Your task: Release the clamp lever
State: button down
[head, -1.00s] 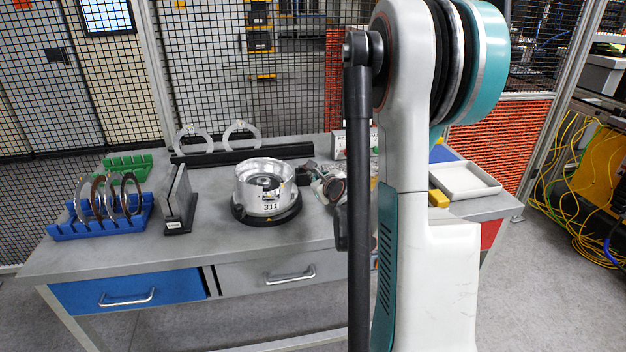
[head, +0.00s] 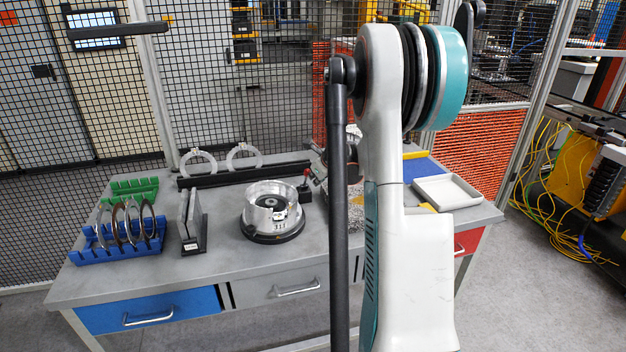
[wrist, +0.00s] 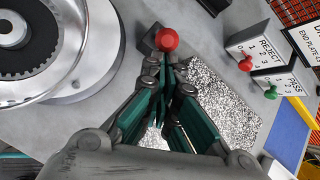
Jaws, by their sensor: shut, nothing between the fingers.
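The clamp lever shows in the wrist view as a red ball knob (wrist: 168,40) on a dark block (wrist: 150,42), beside the round metal fixture (wrist: 78,88). In the head view the red knob (head: 307,172) stands above a small black block just right of the silver fixture (head: 272,210), which sits on a black base. My gripper (wrist: 170,72) is shut and empty, its fingertips close to the knob in the wrist view. I cannot tell whether they touch it. In the head view my arm hides most of the gripper.
A speckled plate (wrist: 210,100) lies below my fingers. REJECT (wrist: 258,50) and PASS (wrist: 284,80) counters stand to the right. Blue rack (head: 120,247) with rings, dark plate stand (head: 193,232) and white tray (head: 447,193) are on the bench. The bench front is clear.

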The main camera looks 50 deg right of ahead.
jog(key=w+d+r+g+y+p, duration=0.2)
jog(key=w+d+r+g+p, duration=0.1)
jog(key=w+p, duration=0.1)
jog(key=shift+w+r+g, duration=0.25)
jog(key=shift+w+g, duration=0.15)
jog(key=shift+w, duration=0.15)
dwell(0.4)
